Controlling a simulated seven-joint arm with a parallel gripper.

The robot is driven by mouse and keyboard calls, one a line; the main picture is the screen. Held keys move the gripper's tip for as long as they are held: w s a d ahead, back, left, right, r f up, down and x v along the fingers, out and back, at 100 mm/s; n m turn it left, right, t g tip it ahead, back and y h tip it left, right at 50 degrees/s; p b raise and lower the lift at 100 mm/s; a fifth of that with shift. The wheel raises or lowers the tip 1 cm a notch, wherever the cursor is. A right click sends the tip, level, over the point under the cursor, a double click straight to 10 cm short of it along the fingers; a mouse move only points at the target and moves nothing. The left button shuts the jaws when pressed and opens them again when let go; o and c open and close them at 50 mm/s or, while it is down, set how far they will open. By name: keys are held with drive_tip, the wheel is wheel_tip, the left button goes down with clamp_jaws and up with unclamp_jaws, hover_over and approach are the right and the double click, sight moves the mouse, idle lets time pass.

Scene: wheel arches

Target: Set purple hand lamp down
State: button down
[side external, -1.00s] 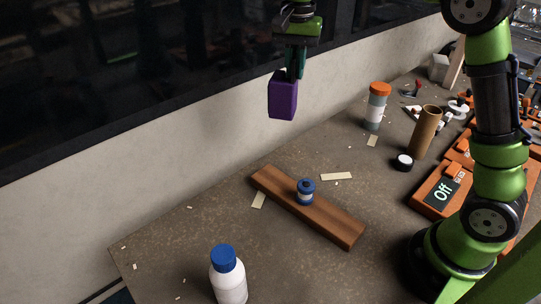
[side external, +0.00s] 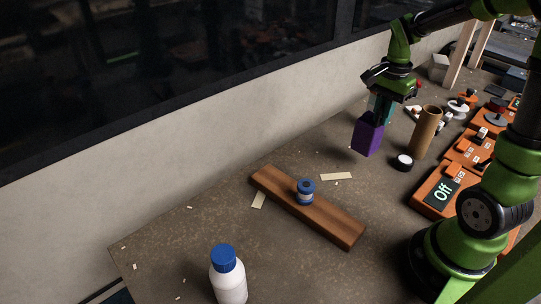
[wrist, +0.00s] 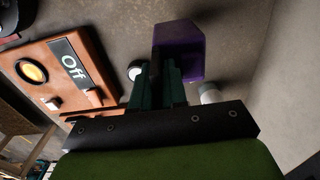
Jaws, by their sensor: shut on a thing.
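The purple hand lamp (side external: 368,136) is a purple block in the side external view, held under my gripper (side external: 381,108). My gripper's teal fingers are shut on its upper part. The lamp hangs at the right of the table, left of the brown cardboard tube; whether its underside touches the table I cannot tell. In the wrist view the purple lamp (wrist: 179,45) sits beyond the fingertips of my gripper (wrist: 158,70), and a dark shadow lies beside it on the table.
A brown tube (side external: 425,132) and a small black-and-white round piece (side external: 403,162) stand close to the lamp. An orange box reading "Off" (side external: 438,192) is further right. A wooden plank (side external: 330,222) bears a blue spool (side external: 306,191). A white bottle (side external: 229,280) stands in front.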

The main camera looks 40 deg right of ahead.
sight(378, 129)
drive_tip(key=shift+f, duration=2.5)
drive_tip(key=c, duration=1.2)
unclamp_jaws()
drive_tip(key=shift+f, duration=0.1)
drive_tip(key=shift+o, duration=0.2)
wheel_tip(378, 129, up, 12)
drive_tip(key=s+a+r+n+t+y, duration=0.1)
drive_tip(key=s+a+n+t, duration=0.2)
drive_tip(key=a+n, duration=0.4)
drive_tip(key=s+a+r+n+t+y, duration=0.1)
drive_tip(key=s+a+n+t, duration=0.2)
drive_tip(key=a+n, duration=0.4)
drive_tip(key=a+t, duration=0.1)
drive_tip(key=a, duration=0.3)
drive_tip(key=shift+a+r, duration=0.15)
drive_tip(key=shift+a, duration=0.25)
